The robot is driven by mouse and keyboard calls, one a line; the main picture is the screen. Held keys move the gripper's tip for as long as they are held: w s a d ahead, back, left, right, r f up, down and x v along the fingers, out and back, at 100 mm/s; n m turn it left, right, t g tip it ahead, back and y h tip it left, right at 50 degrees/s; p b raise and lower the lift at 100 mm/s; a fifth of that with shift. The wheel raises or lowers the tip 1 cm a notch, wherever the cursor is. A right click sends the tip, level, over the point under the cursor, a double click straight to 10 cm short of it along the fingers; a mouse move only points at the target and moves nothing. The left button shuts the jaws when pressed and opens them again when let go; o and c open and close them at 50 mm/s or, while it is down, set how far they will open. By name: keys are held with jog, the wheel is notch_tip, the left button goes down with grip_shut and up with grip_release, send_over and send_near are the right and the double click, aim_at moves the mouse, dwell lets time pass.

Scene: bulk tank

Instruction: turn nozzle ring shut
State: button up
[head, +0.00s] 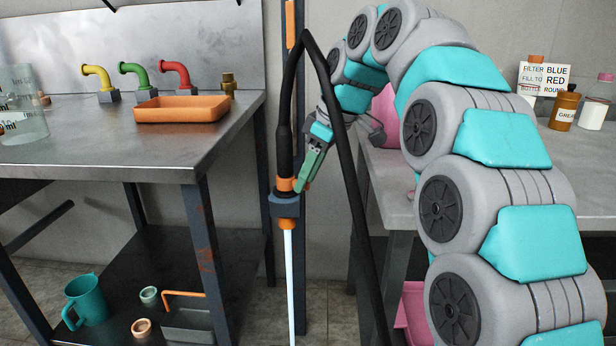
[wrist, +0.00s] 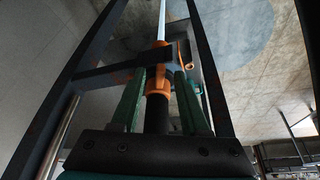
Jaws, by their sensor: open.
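The nozzle (head: 287,223) hangs upright below a black hose (head: 285,120), with orange sections above and below a dark blue-grey collar (head: 284,205). A pale stream (head: 290,285) runs straight down from its tip. I cannot tell which section is the turning ring. My gripper (head: 303,187) reaches down from the upper right to the nozzle's upper orange part. In the wrist view, its green fingers stand open on either side of the orange nozzle body (wrist: 158,84). The stream also shows in the wrist view (wrist: 162,20). Whether the fingers touch the nozzle is unclear.
A dark post (head: 316,250) stands behind the nozzle, and the hose loops down close to my arm. A metal table (head: 110,155) with an orange tray (head: 182,109) is at the left. A counter (head: 390,190) with bottles is at the right.

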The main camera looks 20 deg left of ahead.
grip_shut()
dwell(0.3)
dwell(0.3)
